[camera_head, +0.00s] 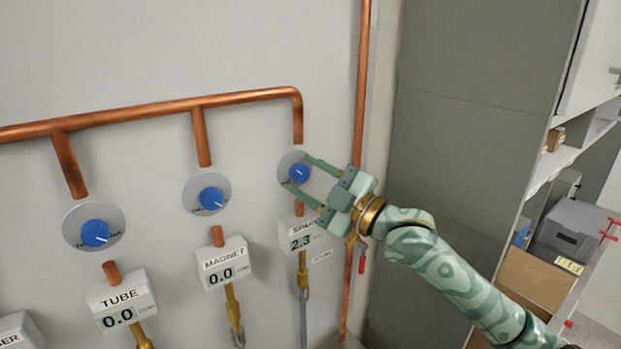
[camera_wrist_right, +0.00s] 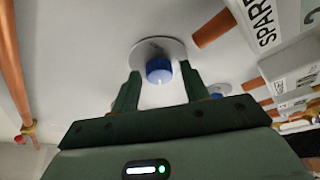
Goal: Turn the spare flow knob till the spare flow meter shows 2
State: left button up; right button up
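The spare flow knob (camera_head: 299,173) is a blue dial with a white pointer line on a round grey plate at the right end of the row. It also shows in the right wrist view (camera_wrist_right: 159,71). The spare flow meter (camera_head: 305,238) below it is a white box reading 2.3, its label partly hidden by my gripper. My right gripper (camera_head: 300,172) is open, its two fingers on either side of the spare knob. The right wrist view shows a gap between each finger and the knob. My left gripper is not in view.
The magnet knob (camera_head: 211,199) and tube knob (camera_head: 95,233) are to the left, above the magnet meter (camera_head: 224,264) and tube meter (camera_head: 123,301), both reading 0.0. A vertical copper pipe (camera_head: 361,80) runs close to my right gripper. Shelves (camera_head: 560,160) stand at the right.

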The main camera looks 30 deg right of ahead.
jog(key=c, duration=0.7)
jog(key=m+p, duration=0.1)
jog(key=m, duration=0.1)
jog(key=m+t+h+p, duration=0.1)
jog(key=m+p, duration=0.1)
jog(key=shift+a+r+m+t, duration=0.1)
jog(key=shift+r+m+t, duration=0.05)
jog(key=shift+m+t, duration=0.15)
jog(key=shift+m+h+p, duration=0.4)
jog(key=shift+m+h, duration=0.1)
jog(key=shift+m, duration=0.2)
jog(key=shift+o, duration=0.2)
jog(key=shift+f, duration=0.25)
jog(key=o, duration=1)
jog(key=shift+c, duration=0.2)
